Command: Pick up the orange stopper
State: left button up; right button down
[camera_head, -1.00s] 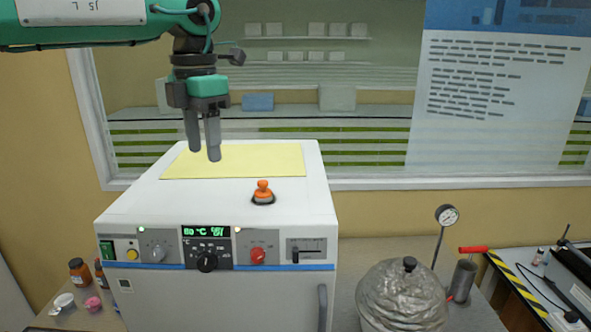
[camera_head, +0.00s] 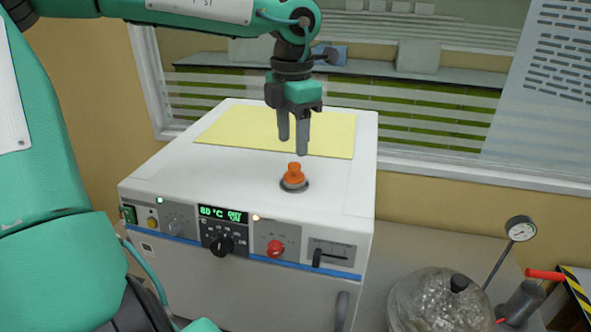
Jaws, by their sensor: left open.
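The orange stopper (camera_head: 294,173) stands upright in a dark ring on the top of the white oven-like machine (camera_head: 215,164), near its front edge. My left gripper (camera_head: 293,147) points down just above and slightly behind the stopper in the picture. Its two grey fingers are apart, with nothing between them. The fingertips look close to the stopper's top, but I cannot tell the exact gap. My right gripper is not in view.
A yellow sheet (camera_head: 225,132) lies on the back of the machine's top. The front panel has a red knob (camera_head: 275,248) and a black knob (camera_head: 221,246). A gauge (camera_head: 520,229) and a foil-like covered vessel (camera_head: 430,300) stand at the right.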

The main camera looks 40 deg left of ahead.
aim_at(295, 164)
pick_arm(q)
jog(key=shift+f, duration=0.25)
jog(key=shift+f+p, duration=0.15)
jog(key=shift+p, duration=0.15)
notch_tip(295, 164, down, 4)
jog(key=p, duration=0.2)
jog(key=shift+d+p, duration=0.1)
jog(key=shift+p, duration=0.2)
jog(key=shift+w+f, duration=0.15)
jog(key=shift+f, duration=0.3)
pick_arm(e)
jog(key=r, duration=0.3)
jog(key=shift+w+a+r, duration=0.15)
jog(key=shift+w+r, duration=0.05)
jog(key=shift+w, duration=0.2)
pick_arm(q)
jog(key=c, duration=1.1)
